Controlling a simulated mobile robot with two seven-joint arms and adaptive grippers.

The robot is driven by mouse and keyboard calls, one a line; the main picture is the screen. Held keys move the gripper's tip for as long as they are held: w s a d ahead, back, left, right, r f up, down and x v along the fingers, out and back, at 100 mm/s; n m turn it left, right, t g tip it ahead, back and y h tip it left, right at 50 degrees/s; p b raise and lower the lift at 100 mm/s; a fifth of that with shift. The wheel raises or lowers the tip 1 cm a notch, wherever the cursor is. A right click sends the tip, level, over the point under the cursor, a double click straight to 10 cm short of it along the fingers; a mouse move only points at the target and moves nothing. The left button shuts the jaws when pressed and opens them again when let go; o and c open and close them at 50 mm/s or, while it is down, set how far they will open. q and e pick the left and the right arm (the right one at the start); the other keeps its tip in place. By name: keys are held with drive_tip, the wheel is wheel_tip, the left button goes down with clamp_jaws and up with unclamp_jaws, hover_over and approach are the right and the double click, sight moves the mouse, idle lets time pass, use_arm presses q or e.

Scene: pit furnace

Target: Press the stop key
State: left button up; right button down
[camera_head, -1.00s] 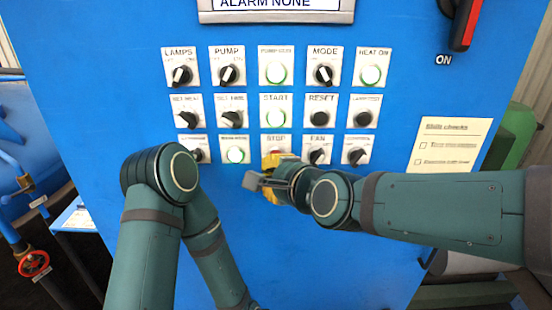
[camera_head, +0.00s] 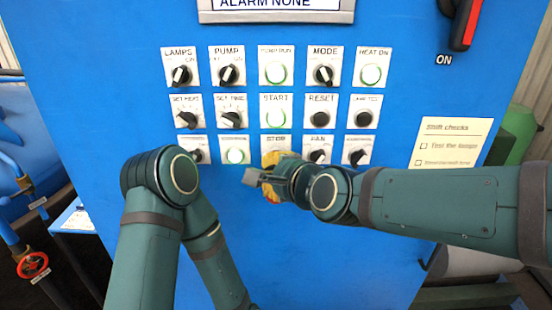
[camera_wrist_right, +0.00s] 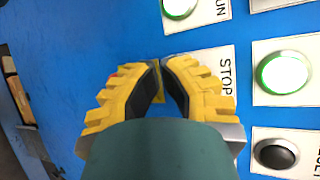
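The STOP plate (camera_head: 276,143) is in the bottom row of the blue panel, under START. Its key is hidden behind my right gripper in the head view. The plate also shows in the wrist view (camera_wrist_right: 226,78), partly covered by a finger. My right gripper (camera_head: 272,160) is in front of the lower part of this plate. In the wrist view its yellow fingers (camera_wrist_right: 160,62) have their tips together or nearly so, with nothing clearly held. A small red patch shows beside the left finger; I cannot tell what it is. Contact with the key cannot be seen. My left gripper is out of view.
The START key (camera_head: 276,115) and several others glow green. A red-and-black switch handle (camera_head: 464,24) is at the upper right. A paper checklist (camera_head: 450,143) is at the right. The panel below the keys is bare.

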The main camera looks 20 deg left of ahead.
drive_tip(key=shift+w, duration=0.1)
idle(0.5)
drive_tip(key=shift+s+d, duration=0.2)
drive_tip(key=shift+s, duration=0.6)
drive_tip(key=s, duration=0.2)
drive_tip(key=s+d+p, duration=0.1)
drive_tip(key=s, duration=0.1)
drive_tip(key=shift+s+d, duration=0.2)
drive_tip(key=shift+s, duration=0.15)
idle(0.4)
